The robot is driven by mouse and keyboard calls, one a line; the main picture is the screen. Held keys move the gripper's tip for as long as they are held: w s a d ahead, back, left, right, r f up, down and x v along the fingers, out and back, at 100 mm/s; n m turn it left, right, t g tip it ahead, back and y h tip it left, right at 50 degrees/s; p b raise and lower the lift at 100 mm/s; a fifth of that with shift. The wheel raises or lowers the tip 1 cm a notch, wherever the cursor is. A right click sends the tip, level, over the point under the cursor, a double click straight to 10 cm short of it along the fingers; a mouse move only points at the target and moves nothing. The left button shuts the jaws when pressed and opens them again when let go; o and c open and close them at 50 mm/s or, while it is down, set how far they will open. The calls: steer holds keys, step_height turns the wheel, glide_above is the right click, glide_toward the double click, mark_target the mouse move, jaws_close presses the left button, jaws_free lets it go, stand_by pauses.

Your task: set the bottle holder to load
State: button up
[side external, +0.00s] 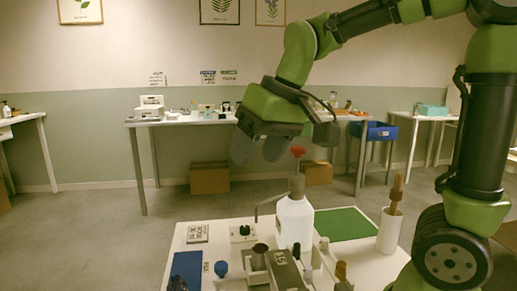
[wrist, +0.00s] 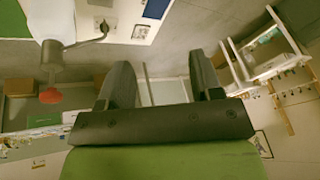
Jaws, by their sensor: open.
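My gripper (side external: 258,150) is high above the back of the white work table (side external: 225,224), open and empty. In the wrist view its two dark fingers (wrist: 161,80) stand apart with nothing between them. A white bottle (side external: 294,222) with a grey neck and a red top (side external: 298,151) stands upright on the table, below and right of the gripper. It also shows upside down at the left of the wrist view (wrist: 52,22). A grey block marked with figures (side external: 286,270) stands in front of the bottle. I cannot tell which part is the bottle holder or its setting.
A green mat (side external: 342,223) lies behind right, and a white cup with a brown-topped item (side external: 390,230) stands at the right. A blue mat (side external: 186,268), a black knob on a plate (side external: 243,233), a dark cup (side external: 260,255) and a blue knob (side external: 221,268) are at the left.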

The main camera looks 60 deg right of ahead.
steer(key=n+g+h, duration=0.1)
steer(key=n+g, duration=0.2)
steer(key=g, duration=0.2)
glide_above(221, 264)
step_height(221, 264, down, 19)
step_height(221, 264, down, 10)
steer(key=shift+f, duration=0.1)
steer(key=shift+c, duration=0.3)
